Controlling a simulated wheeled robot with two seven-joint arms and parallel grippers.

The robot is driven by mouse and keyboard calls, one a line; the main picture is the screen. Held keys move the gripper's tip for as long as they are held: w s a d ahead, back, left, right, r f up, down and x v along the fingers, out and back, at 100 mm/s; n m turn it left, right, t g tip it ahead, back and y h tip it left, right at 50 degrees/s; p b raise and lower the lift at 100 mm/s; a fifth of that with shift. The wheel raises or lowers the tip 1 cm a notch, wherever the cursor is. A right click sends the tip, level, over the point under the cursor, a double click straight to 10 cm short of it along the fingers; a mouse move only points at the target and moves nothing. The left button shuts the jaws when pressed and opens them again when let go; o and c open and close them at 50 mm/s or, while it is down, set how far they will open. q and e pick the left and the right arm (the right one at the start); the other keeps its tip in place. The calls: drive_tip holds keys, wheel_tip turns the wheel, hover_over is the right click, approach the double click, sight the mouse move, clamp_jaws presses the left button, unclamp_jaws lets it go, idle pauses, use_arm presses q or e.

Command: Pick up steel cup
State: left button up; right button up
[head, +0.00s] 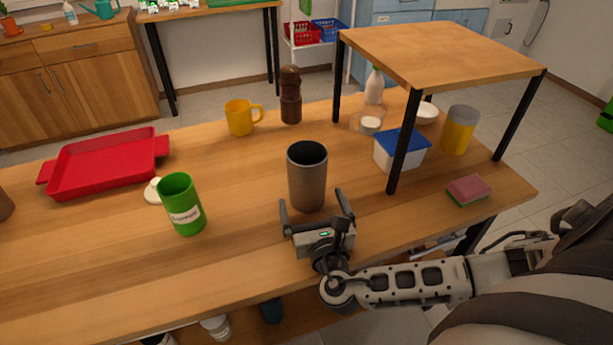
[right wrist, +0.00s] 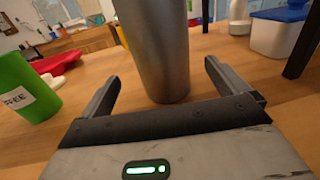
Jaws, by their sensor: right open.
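The steel cup (head: 307,180) is a tall dark grey tumbler standing upright on the wooden table in the head view. In the right wrist view the steel cup (right wrist: 160,50) rises just ahead of the jaws, near the middle. My right gripper (head: 312,202) is open, with one finger to each side of the cup's near lower part. In the right wrist view my right gripper (right wrist: 157,80) has its fingers apart, and the left finger's tip is farther from the cup than the right one's. I cannot tell whether either finger touches it. My left gripper is not in view.
A green canister (head: 181,205) stands left of the cup. A red tray (head: 105,165), a yellow mug (head: 240,118) and a brown pepper mill (head: 290,95) stand farther back. A raised shelf (head: 440,52) with black legs stands at right, over a blue-lidded box (head: 401,150). A sponge (head: 468,190) lies near the right edge.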

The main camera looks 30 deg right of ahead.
drive_tip(key=x, duration=0.6)
drive_tip(key=shift+w+d, duration=0.2)
drive_tip(key=shift+d, duration=0.1)
drive_tip(key=c, duration=1.2)
